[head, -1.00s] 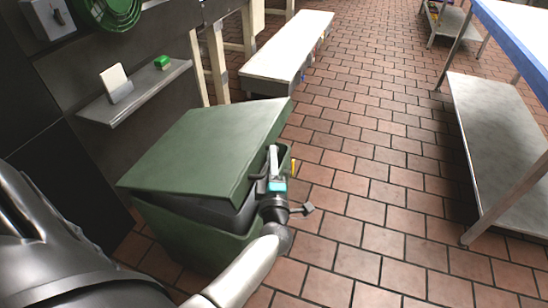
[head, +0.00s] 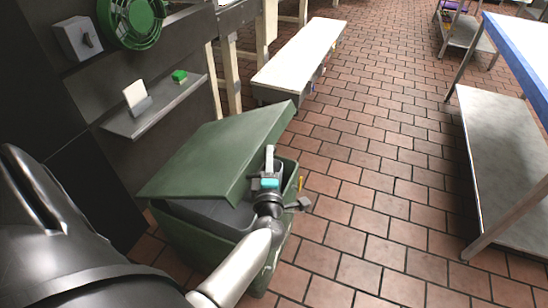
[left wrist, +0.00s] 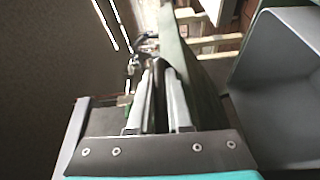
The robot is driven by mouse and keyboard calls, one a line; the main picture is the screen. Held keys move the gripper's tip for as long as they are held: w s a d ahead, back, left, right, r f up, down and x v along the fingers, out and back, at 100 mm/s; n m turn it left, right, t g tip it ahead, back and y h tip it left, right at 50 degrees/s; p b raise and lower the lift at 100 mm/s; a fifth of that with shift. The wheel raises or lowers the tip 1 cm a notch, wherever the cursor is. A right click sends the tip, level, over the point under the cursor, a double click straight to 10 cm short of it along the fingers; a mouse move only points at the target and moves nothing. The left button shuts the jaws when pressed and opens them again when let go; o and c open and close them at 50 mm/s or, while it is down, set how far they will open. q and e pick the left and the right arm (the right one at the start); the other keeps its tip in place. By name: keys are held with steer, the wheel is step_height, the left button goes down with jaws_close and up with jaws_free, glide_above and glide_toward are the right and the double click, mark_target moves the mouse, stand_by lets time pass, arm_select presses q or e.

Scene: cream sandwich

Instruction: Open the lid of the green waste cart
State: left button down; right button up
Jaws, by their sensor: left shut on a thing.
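The green waste cart (head: 190,245) stands at the lower middle of the head view. Its green lid (head: 222,150) is partly raised and tilted, its near right edge above the rim, and part of the grey inside shows. My left gripper (head: 269,160) is at the lid's right edge, shut on it. In the left wrist view the two fingers (left wrist: 162,95) are close together with the dark lid edge between them, and the cart's grey inner wall (left wrist: 285,80) shows at the right. My right gripper is not in view.
A wall shelf (head: 155,105) with a white card and a green block is left of the cart. A green fan (head: 137,18) hangs above it. A low bench (head: 300,55) stands behind. A metal shelf table (head: 505,150) is at the right. The tiled floor between is clear.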

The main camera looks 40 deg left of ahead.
arm_select(q)
steer(key=s+a+r+n+g+h+p, duration=0.1)
steer(key=s+a+r+n+p, duration=0.2)
steer(key=a+r+p, duration=1.15)
steer(key=s+a+r+p, duration=0.1)
steer(key=s+a+r, duration=0.1)
steer(key=a+r, duration=0.3)
steer(key=s+a+r+n+p, duration=0.1)
steer(key=a+r, duration=0.4)
steer(key=a, duration=0.8)
steer(key=shift+s+n+h+p, duration=0.3)
steer(key=shift+s+h+p, duration=0.1)
steer(key=shift+s, duration=0.5)
steer(key=shift+a, duration=0.1)
steer(key=c, duration=0.8)
jaws_free()
steer(key=shift+c, duration=0.2)
